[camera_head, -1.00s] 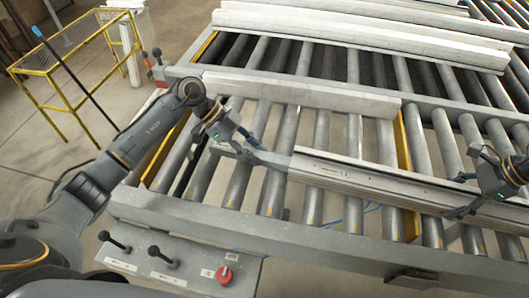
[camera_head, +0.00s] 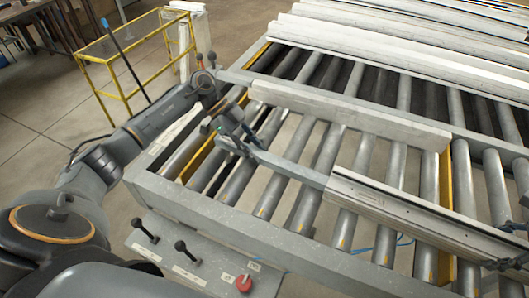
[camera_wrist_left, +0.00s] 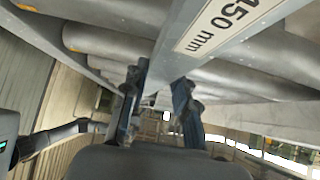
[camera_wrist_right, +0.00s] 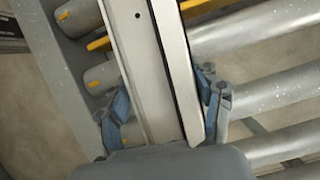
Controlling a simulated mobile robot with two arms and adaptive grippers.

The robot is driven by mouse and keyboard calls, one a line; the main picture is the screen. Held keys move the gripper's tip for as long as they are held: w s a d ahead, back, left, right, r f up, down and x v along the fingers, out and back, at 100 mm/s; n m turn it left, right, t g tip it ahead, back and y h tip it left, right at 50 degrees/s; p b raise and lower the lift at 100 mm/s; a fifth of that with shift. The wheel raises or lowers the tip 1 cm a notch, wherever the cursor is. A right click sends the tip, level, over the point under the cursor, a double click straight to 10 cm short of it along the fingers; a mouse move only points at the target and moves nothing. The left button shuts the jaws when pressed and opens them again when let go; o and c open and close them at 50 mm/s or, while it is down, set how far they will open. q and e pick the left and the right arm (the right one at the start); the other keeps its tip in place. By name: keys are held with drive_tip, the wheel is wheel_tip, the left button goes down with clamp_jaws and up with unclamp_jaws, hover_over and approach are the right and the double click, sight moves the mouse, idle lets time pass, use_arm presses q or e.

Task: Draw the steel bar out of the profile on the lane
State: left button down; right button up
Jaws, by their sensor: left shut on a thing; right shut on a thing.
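The profile (camera_head: 400,215) is a long pale rail lying across the rollers at the right. The grey steel bar (camera_head: 290,168) sticks out of the profile's left end. My left gripper (camera_head: 237,147) is shut on the bar's free left end. In the left wrist view the bar (camera_wrist_left: 178,55), with a "450 mm" label, runs between the fingers (camera_wrist_left: 160,100). In the right wrist view my right gripper (camera_wrist_right: 160,105) is shut around the profile (camera_wrist_right: 155,75), a finger on each side. The right gripper is mostly cut off at the head view's right edge. The bar's inner part is hidden in the profile.
A pale beam (camera_head: 350,115) lies on the rollers behind the profile, with more long beams (camera_head: 400,50) farther back. A front panel carries black levers (camera_head: 145,230) and a red button (camera_head: 243,283). A yellow frame (camera_head: 110,65) stands at the far left.

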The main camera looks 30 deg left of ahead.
use_arm(q)
drive_tip(key=shift+a, duration=0.5)
drive_tip(key=c, duration=1)
unclamp_jaws()
drive_tip(key=v, duration=1.2)
drive_tip(key=shift+o, duration=0.2)
